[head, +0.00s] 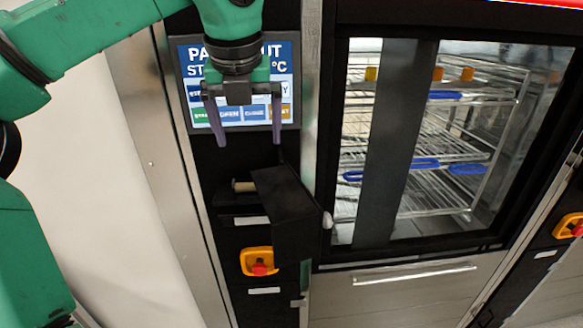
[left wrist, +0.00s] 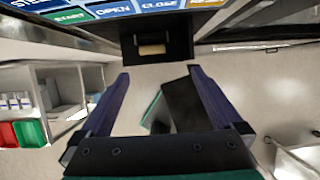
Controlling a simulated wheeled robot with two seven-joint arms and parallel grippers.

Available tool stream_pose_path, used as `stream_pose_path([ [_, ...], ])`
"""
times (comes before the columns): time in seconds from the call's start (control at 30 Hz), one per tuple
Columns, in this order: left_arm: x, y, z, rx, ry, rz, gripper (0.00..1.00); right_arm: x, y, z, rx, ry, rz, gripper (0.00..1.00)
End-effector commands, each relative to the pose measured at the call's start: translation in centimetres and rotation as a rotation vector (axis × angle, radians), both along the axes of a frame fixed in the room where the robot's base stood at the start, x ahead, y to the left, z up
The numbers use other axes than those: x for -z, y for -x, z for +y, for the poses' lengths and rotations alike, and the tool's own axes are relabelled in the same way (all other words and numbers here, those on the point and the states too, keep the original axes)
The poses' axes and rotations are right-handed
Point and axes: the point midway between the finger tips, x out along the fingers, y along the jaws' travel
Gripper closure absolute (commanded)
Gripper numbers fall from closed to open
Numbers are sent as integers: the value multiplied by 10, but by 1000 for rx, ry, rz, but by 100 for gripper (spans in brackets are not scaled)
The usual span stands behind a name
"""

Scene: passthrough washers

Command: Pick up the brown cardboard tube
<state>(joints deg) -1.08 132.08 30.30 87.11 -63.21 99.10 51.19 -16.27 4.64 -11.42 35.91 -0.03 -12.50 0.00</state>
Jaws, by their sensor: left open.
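The brown cardboard tube (head: 244,186) is a small tan cylinder lying on a small black shelf (head: 236,207) on the washer's dark panel. It also shows in the left wrist view (left wrist: 152,49), lying crosswise in a dark recess or holder. My left gripper (head: 248,142) is open and empty, in front of the touch screen and higher in the head view than the tube. In the left wrist view the tube appears beyond and between the open fingertips (left wrist: 158,73). My right gripper is not in view.
A touch screen (head: 238,84) is behind the left gripper. A black angled piece (head: 286,205) stands just right of the tube. A glass washer door (head: 480,140) shows wire racks on the right.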

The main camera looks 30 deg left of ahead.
Motion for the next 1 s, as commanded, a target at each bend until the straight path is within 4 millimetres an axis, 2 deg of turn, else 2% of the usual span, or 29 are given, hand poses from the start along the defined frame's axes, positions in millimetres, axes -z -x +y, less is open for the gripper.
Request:
stream_pose_path([
  [0.07,5,1,1,-4,-21,9,0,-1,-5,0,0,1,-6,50],
  [0.17,26,-5,6,-3,-15,11,0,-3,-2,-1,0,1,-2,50],
  [0.3,58,-16,14,-2,-12,10,0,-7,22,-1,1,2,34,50],
  [0.43,77,-22,19,-2,-12,7,0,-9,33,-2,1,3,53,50],
  [0.77,129,-39,33,-3,-10,8,0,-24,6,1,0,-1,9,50],
  [1.0,134,-40,34,-3,-13,5,0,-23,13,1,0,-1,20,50],
])
